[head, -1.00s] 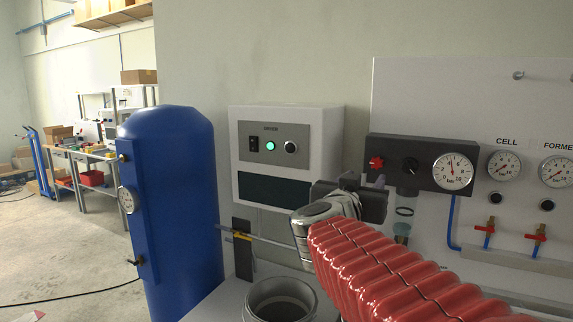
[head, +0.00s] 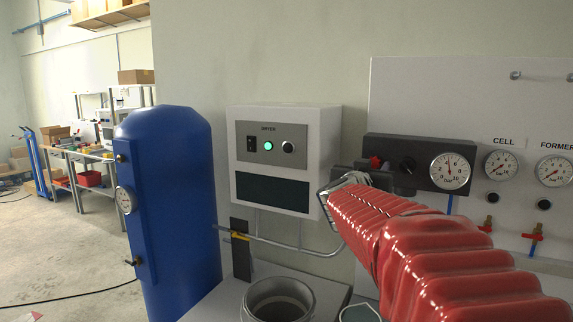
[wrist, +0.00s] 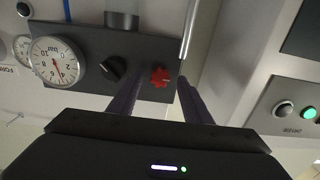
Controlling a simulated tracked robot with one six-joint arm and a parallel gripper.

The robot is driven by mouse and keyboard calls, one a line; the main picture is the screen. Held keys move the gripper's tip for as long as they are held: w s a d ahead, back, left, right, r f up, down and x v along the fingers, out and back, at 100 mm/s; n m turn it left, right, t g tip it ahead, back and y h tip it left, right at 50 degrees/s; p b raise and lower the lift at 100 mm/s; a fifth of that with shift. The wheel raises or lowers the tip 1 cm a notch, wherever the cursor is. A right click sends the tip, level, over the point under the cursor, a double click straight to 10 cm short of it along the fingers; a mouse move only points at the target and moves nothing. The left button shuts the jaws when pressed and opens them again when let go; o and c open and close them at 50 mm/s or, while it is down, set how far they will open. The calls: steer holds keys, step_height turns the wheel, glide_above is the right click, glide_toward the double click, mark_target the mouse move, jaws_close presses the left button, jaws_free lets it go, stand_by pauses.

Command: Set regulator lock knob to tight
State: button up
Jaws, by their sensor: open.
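The dark regulator block (head: 428,149) is on the white wall panel. It carries a red lobed knob (head: 376,162), a black knob (head: 407,165) and a round gauge (head: 450,171); none of these knobs has a label I can read. My gripper (head: 378,180) is in front of the block's left end, just below the red knob, and covers part of the block. In the wrist view my gripper (wrist: 160,88) is open, and the red knob (wrist: 160,77) appears between its two fingers with nothing gripped. The black knob (wrist: 113,68) lies just outside the left finger.
The grey dryer box (head: 283,165) with a green light is left of my gripper, with a thin pipe (head: 285,246) below it. A blue tank (head: 172,210) stands further left. Small gauges (head: 501,165) and red-handled valves (head: 533,237) are on the panel at right.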

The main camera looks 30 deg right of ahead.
steer(key=shift+w+d, duration=0.4)
steer(key=shift+d, duration=0.1)
steer(key=shift+c, duration=0.3)
